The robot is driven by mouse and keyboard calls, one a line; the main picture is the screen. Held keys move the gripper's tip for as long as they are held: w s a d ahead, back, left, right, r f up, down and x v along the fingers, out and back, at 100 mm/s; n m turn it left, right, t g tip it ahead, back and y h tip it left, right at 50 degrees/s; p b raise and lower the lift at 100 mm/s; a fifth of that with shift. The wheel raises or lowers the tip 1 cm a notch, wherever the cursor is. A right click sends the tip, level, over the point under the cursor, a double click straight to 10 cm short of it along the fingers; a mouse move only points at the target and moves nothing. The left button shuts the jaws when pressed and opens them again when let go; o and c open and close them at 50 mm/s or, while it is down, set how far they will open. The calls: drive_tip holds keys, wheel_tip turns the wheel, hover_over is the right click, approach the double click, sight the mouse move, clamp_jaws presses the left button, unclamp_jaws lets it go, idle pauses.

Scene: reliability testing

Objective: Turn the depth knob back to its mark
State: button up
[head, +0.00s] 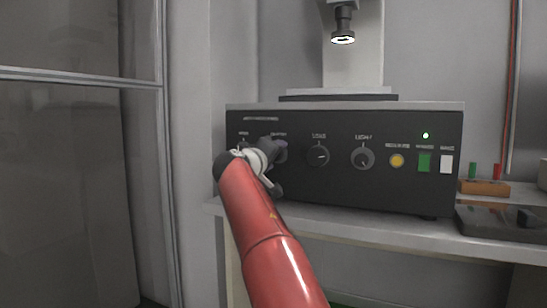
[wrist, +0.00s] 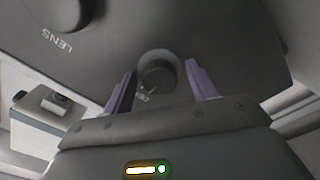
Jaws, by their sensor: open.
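The black front panel (head: 400,190) of the machine carries a row of dark round knobs. In the wrist view, one knob (wrist: 157,76) on a pale round base sits between my fingers. The lettering below it is partly covered and blurred; I take it for the depth knob. A small light mark shows by its lower edge, but I cannot tell its exact angle. My gripper (wrist: 160,70) is open, with one purple finger on each side of the knob and gaps showing. In the head view my gripper (head: 276,150) hides most of this knob.
The lens knob (head: 318,155) and the light knob (head: 363,156) lie to the right. Beyond them are a yellow button (head: 397,160), a green switch (head: 424,163) and a white switch (head: 446,164). An orange block (head: 484,187) stands on the bench.

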drive_tip(key=shift+s, duration=0.1)
drive_tip(key=b+v, duration=0.2)
drive_tip(key=v, duration=0.5)
drive_tip(key=shift+s+a, duration=0.15)
drive_tip(key=shift+s, duration=0.15)
